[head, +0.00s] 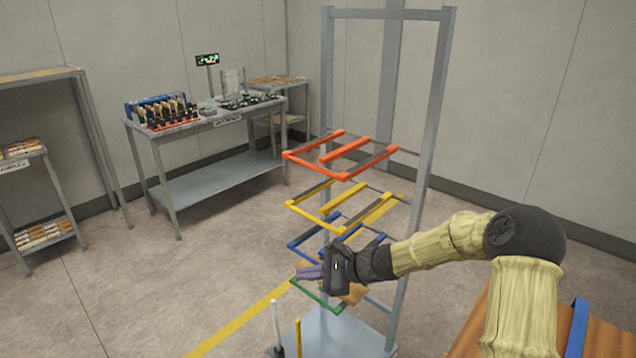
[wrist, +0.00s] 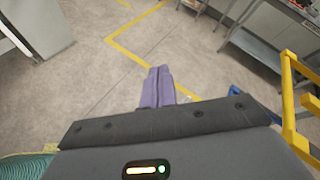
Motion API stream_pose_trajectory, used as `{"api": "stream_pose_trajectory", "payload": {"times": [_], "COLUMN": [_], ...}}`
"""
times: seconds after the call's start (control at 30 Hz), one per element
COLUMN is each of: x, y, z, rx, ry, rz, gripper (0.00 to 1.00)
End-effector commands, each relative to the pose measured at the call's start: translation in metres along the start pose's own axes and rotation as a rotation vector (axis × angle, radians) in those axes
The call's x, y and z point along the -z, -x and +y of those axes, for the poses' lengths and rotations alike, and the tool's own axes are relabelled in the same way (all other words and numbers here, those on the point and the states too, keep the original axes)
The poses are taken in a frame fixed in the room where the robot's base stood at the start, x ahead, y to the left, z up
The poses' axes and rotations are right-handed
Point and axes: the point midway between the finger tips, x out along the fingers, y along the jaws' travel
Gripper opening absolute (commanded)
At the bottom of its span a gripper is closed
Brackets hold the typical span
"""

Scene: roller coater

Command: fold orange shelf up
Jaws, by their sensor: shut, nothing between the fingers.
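The orange shelf (head: 343,176) is an open frame on a tall grey rack (head: 436,110), the highest of several coloured shelves, and it lies out roughly level in the head view. My gripper (head: 308,272) has purple fingers and is well below the orange shelf, near the blue and green shelves. In the wrist view my gripper (wrist: 157,84) has its fingers together and empty, pointing over the floor. The orange shelf cannot be made out in the wrist view.
Below the orange shelf are a yellow shelf (head: 326,221), a blue shelf (head: 297,244) and a green shelf (head: 318,297). A workbench (head: 195,126) stands at the back left. A wooden surface (head: 610,335) is at the lower right. Floor left of the rack is free.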

Motion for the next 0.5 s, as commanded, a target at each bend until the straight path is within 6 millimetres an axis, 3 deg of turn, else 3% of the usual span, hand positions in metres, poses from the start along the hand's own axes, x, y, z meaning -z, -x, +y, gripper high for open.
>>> {"api": "stream_pose_trajectory", "payload": {"times": [0.17,0.3,0.4,0.5], "x": [0.009,0.025,0.037,0.042], "y": [0.008,0.040,0.059,0.068], "z": [-0.087,-0.147,-0.171,-0.181], "rx": [0.287,0.485,0.573,0.609], "ry": [-0.335,-0.552,-0.645,-0.681], "rz": [-0.268,-0.463,-0.549,-0.587], "gripper": [0.00,0.00,0.00,0.00]}}
